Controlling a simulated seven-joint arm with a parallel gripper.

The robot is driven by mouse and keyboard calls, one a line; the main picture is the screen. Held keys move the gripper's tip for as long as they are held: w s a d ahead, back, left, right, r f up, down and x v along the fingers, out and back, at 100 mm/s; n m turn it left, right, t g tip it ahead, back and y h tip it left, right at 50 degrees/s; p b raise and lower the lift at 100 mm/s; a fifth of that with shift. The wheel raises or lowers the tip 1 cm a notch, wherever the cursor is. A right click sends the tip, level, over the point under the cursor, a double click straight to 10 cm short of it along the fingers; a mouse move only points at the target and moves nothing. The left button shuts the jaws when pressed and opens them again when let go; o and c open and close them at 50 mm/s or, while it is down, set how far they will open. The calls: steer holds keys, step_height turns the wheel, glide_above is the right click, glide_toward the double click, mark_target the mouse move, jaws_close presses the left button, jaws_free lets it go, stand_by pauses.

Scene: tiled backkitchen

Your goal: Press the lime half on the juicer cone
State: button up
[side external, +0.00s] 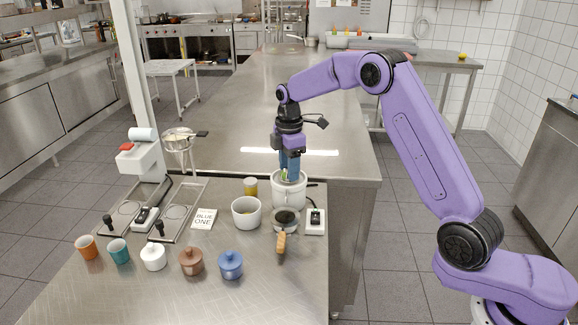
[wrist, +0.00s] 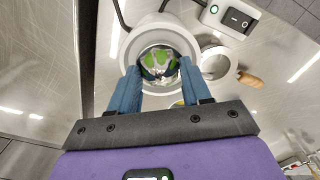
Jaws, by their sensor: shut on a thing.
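The juicer (side external: 289,197) is a white round body near the right edge of the steel counter. Its open top shows in the wrist view (wrist: 133,43) as a white ring. My gripper (side external: 290,178) points straight down into that top, its blue fingertips at or below the rim. In the wrist view my gripper (wrist: 160,74) has its two fingers either side of the green lime half (wrist: 158,61), shut on it. The lime half sits inside the ring, over the middle. The cone is hidden, and I cannot tell whether the lime touches it.
A white switch box (side external: 315,229) and a wooden-handled strainer (side external: 281,243) lie close in front of the juicer. A white bowl (side external: 246,221) and a yellow jar (side external: 250,187) stand left. Several cups and lidded pots line the front. The counter behind is clear.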

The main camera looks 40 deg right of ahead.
stand_by(0.5)
steer(key=shift+r, duration=3)
